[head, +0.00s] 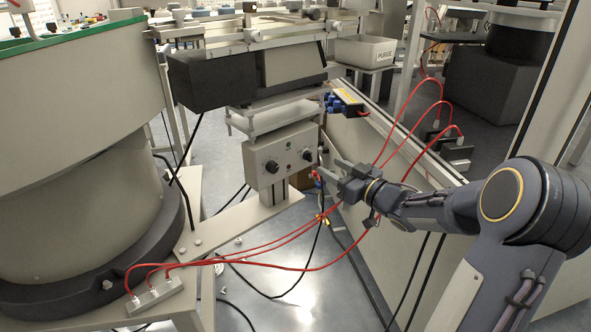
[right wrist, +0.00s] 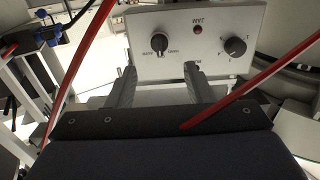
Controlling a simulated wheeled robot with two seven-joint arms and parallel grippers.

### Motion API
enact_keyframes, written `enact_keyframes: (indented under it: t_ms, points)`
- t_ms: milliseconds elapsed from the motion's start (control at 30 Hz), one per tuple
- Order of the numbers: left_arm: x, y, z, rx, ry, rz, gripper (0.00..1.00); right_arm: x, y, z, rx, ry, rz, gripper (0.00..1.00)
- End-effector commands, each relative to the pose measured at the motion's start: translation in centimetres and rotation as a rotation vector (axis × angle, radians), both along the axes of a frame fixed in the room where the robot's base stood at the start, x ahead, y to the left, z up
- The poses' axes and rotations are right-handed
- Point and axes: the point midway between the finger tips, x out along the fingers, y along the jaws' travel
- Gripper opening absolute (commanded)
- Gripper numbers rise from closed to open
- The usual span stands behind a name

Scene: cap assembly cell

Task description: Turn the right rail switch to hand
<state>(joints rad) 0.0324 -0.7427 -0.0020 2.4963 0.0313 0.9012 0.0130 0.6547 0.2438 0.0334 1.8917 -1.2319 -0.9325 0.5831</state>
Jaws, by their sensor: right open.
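The other knob (head: 272,167) also shows in the wrist view (right wrist: 235,47). My right gripper (head: 326,170) is open and empty, just right of the box. In the wrist view its fingers (right wrist: 156,86) point toward the labelled knob, apart from it. The knob's setting is unclear. My left gripper is out of view.
A large round feeder (head: 85,150) stands at left. A blue connector block (head: 343,102) sits above right of the box. A PURGE bin (head: 365,52) is behind.

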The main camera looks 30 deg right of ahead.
Motion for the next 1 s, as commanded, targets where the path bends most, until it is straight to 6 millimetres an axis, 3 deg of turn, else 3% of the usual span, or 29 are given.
enact_keyframes:
  t_ms: [400,800,1000]
  points:
    - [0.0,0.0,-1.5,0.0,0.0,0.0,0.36,5.9,1.7,0.1,0.0,-0.001,0.001,0.47]
    - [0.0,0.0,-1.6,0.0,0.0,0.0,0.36,6.9,1.9,0.2,0.001,0.0,-0.002,0.47]
    - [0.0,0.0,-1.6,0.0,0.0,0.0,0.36,6.8,1.9,0.2,0.0,0.0,-0.002,0.21]
